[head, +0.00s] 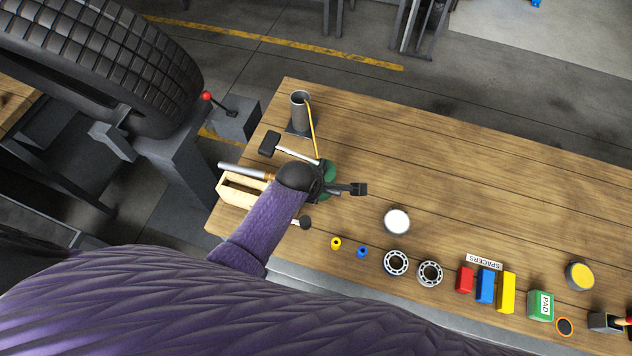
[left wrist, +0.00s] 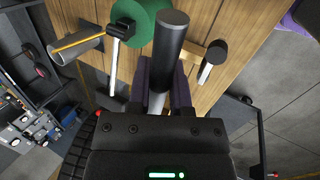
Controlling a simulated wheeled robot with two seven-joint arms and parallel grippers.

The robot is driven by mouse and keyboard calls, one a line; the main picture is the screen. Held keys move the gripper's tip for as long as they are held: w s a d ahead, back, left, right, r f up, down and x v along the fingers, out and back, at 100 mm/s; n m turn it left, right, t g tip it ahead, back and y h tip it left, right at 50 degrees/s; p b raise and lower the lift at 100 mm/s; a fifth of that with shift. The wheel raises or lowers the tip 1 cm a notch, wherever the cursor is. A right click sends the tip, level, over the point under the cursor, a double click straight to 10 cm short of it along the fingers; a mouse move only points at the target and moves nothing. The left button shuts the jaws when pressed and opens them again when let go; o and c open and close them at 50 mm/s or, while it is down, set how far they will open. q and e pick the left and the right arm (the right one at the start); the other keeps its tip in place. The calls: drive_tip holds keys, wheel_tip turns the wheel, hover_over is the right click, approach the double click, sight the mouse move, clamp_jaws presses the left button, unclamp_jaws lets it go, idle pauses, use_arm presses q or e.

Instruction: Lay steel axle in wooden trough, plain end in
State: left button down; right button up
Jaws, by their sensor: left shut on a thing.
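The steel axle (head: 240,170) is gripped in my left gripper (head: 312,186), over the left part of the bench. Its plain bright end points left, over the upper edge of the wooden trough (head: 236,196). In the left wrist view the axle (left wrist: 171,35) shows a thick dark end beyond the fingers and a pale shaft between them. The pale, open trough lies on the bench below and left of the hand. The hand hides its right part. I cannot tell whether the axle touches it. My right gripper is not in view.
Bearings (head: 396,263) and coloured spacers (head: 486,286) line the front edge. The upper right bench is clear.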

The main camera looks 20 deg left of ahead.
use_arm(q)
wheel_tip(320, 180, down, 11)
drive_tip(key=b, duration=0.8)
drive_tip(key=shift+f+b, duration=0.1)
drive_tip(key=shift+b, duration=0.2)
drive_tip(key=shift+c, duration=2.3)
unclamp_jaws()
drive_tip(key=shift+f, duration=0.1)
drive_tip(key=shift+s, duration=0.1)
drive_tip(key=p+v, duration=1)
drive_tip(key=p, duration=0.2)
drive_tip(key=shift+a, duration=0.1)
